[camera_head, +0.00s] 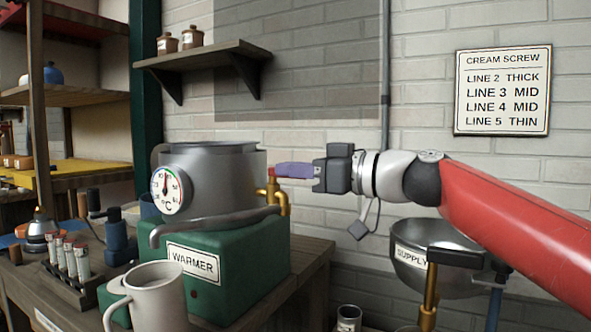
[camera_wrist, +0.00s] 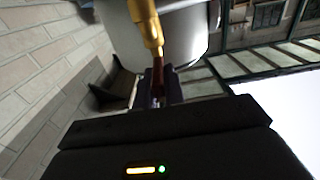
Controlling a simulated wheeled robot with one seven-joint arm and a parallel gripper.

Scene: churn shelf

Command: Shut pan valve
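A grey metal pan (camera_head: 215,165) with a round dial gauge sits on the green warmer (camera_head: 240,260). A brass valve (camera_head: 279,198) with a dark red lever (camera_head: 270,173) is on the pan's right side. The brass valve (camera_wrist: 148,27) and its red lever (camera_wrist: 158,72) also show in the wrist view, the lever running in between my fingers. My gripper (camera_head: 285,170) reaches in from the right, its purple fingers level at the lever. The fingers look close together around the lever; their tips are partly dark in the wrist view.
A grey spout (camera_head: 205,225) runs in front of the pan above the warmer. A white mug (camera_head: 158,298) and a rack of tubes (camera_head: 75,265) stand on the bench at front left. A supply bowl (camera_head: 440,262) is below my arm. A wall shelf (camera_head: 205,57) is above the pan.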

